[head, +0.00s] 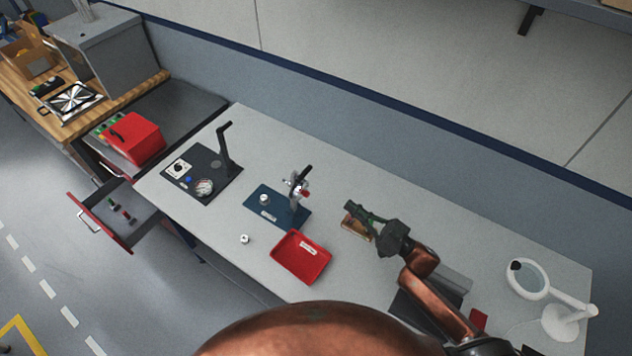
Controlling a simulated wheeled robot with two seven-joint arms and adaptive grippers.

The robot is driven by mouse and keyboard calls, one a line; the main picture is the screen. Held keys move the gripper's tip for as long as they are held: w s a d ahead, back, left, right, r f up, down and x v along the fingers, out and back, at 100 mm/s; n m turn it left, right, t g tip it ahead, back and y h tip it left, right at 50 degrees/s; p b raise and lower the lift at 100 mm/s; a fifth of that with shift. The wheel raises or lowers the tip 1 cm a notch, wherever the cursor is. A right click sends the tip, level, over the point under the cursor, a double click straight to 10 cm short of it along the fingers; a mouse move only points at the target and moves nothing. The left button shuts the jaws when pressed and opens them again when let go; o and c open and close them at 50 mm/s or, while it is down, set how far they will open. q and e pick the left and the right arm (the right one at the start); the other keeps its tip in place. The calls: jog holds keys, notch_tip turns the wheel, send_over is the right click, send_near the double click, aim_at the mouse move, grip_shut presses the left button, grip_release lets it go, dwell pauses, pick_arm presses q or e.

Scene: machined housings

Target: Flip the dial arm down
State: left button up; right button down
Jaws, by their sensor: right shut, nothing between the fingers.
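A dark plate (207,165) lies at the left part of the grey table. A black arm (225,147) stands up from its right side, with a short bent top; it looks like the dial arm. A round gauge (204,187), a blue button (189,180) and a white panel with a black knob (179,168) are on the same plate. My right gripper (352,208) is shut and empty, well to the right of the dial arm and touching nothing I can make out. It partly covers a small brown and yellow object (353,229). My left gripper is out of view.
A blue plate with a clamp fixture (298,188) stands between the dial arm and my right gripper. A red tray (302,257) and a small white part (244,239) lie in front. A magnifier lamp (565,318) stands at right. A drawer (122,216) is open at left.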

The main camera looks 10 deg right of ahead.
jog(key=p+x, duration=0.4)
jog(key=x, duration=1)
